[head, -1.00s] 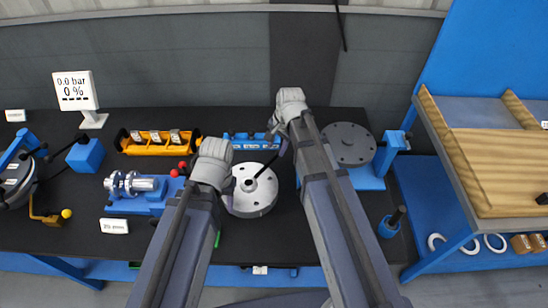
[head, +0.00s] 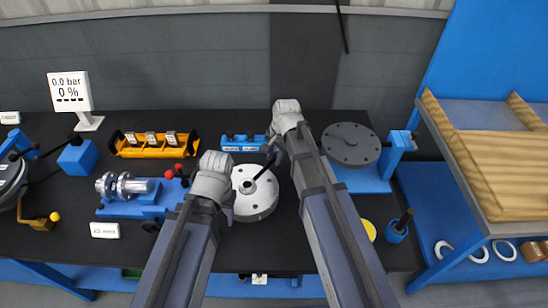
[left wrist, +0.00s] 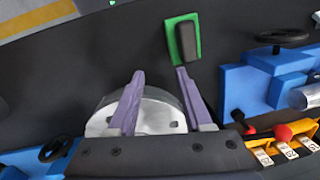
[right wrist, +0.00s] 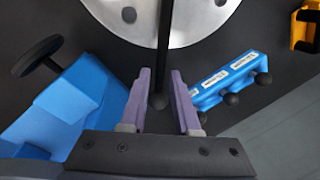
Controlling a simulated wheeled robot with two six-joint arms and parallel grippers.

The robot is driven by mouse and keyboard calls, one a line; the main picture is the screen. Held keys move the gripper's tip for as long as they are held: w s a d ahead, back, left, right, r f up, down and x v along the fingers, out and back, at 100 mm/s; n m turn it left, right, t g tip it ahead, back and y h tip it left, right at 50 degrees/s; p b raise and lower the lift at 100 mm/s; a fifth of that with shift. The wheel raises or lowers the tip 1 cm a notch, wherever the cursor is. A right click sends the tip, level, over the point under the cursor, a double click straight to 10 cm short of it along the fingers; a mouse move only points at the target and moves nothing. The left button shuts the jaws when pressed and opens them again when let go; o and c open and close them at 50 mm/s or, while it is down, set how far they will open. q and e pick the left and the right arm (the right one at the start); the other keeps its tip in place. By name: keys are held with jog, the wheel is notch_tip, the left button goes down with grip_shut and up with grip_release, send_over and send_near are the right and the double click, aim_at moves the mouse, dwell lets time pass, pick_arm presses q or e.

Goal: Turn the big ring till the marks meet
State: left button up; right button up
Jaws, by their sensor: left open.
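The big ring is a round pale-grey metal disc with holes (head: 255,203) near the middle of the bench; a black bar (head: 265,168) reaches from its hub toward the back right. My left gripper (head: 228,205) is open at the disc's left side; in the left wrist view the disc (left wrist: 160,112) shows behind and between its spread fingers (left wrist: 160,75). My right gripper (head: 275,152) is at the bar's far end. In the right wrist view the bar (right wrist: 164,40) runs between its fingers (right wrist: 162,72), which stand a little apart; firm contact is unclear. I cannot make out the marks.
A blue block with knobs (head: 243,143) stands just behind the disc. A dark round plate on a blue stand (head: 350,145) is to the right. A blue fixture with a metal shaft (head: 130,188) and an orange rack (head: 155,143) are to the left. A yellow disc (head: 369,229) lies at the right.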

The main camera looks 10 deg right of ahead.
grip_shut()
dwell(1.1)
